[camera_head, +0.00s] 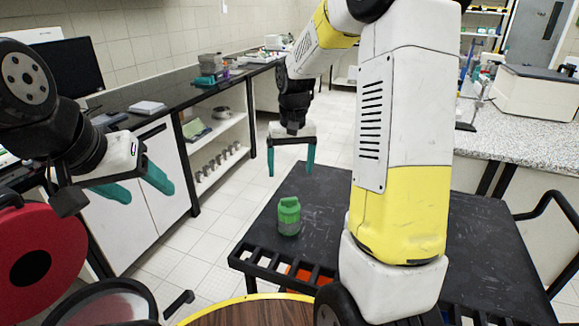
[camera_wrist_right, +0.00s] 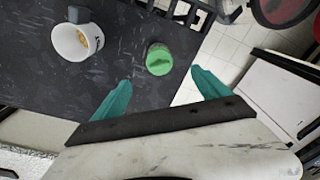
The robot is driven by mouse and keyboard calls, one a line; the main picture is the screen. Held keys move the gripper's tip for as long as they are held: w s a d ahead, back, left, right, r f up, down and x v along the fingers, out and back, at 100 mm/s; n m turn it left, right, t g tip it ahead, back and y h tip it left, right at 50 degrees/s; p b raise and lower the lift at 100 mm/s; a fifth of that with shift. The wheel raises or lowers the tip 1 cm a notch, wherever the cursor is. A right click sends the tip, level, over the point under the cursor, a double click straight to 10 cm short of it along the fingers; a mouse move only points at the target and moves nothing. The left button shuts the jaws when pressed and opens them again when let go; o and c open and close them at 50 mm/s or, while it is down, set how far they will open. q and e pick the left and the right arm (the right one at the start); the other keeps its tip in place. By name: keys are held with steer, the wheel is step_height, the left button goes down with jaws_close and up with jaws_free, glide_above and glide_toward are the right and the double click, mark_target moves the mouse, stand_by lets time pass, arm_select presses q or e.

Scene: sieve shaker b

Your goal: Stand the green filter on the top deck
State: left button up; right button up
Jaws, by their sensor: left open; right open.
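The green filter (camera_head: 289,215), a short green cylinder with a narrower cap, stands upright on the black top deck (camera_head: 320,185) of a cart, near its left front edge. In the right wrist view the green filter (camera_wrist_right: 159,60) shows just beyond and between my open fingertips. My right gripper (camera_head: 291,168) is open and empty, pointing down over the deck's far side, apart from the filter. Its teal fingers also show in the wrist view (camera_wrist_right: 161,76). My left gripper (camera_head: 150,192) is open and empty at the left, away from the cart.
A white cup (camera_wrist_right: 88,42) with a grey block (camera_wrist_right: 77,14) at its rim is on the deck; my right arm hides that area in the head view. A slatted rail (camera_head: 262,272) edges the deck's front. A red disc (camera_head: 55,262) is at the lower left.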

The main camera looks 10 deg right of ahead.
steer(key=s+r+t, duration=0.1)
steer(key=s+r, duration=0.3)
steer(key=s, duration=0.3)
steer(key=s+a+r+t+y, duration=0.1)
steer(key=s+r+t, duration=0.1)
steer(key=s+r, duration=0.2)
steer(key=s+r+t+y, duration=0.1)
steer(key=s+r, duration=0.3)
steer(key=s, duration=0.7)
steer(key=shift+a+r+n+t, duration=0.35)
steer(key=shift+n+t, duration=0.05)
steer(key=shift+t, duration=0.3)
